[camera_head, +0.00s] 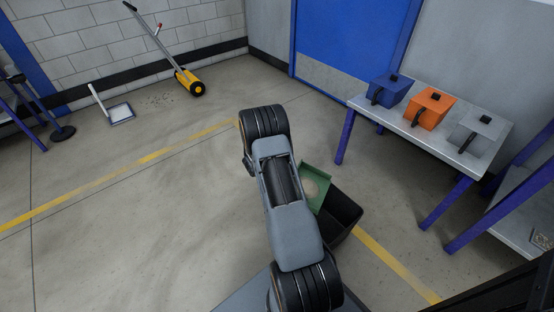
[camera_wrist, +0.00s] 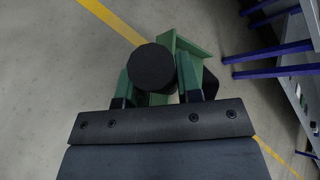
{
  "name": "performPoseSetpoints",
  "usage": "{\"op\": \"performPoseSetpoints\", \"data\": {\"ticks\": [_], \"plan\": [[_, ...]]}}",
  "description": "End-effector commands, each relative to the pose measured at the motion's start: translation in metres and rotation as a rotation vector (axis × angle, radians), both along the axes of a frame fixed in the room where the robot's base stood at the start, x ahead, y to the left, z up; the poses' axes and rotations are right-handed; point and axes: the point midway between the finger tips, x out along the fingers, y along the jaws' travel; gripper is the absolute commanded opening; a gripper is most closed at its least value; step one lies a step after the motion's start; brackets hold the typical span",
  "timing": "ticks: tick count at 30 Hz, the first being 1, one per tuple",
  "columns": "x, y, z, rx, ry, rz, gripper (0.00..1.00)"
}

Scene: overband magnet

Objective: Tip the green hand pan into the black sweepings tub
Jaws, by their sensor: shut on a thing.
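A pale patch lies in the pan. In the wrist view my gripper (camera_wrist: 158,88) is shut on the pan's handle, whose round black end (camera_wrist: 152,67) faces the camera. Part of the green pan (camera_wrist: 190,46) shows beyond it, and a dark piece of the tub shows to its right. My arm hides the gripper in the head view, and much of the tub is covered.
A yellow-black roller tool (camera_head: 189,81) and a white-grey dustpan (camera_head: 121,113) are at the back left.

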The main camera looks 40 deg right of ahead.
Motion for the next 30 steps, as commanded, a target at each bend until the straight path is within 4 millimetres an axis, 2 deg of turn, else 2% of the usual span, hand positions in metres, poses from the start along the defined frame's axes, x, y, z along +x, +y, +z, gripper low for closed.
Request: {"op": "performPoseSetpoints", "data": {"ticks": [8, 30], "plan": [[-0.019, -0.009, 0.021, 0.059, -0.132, -0.001, 0.0], [-0.078, -0.036, 0.042, 0.16, -0.363, -0.001, 0.0]]}}
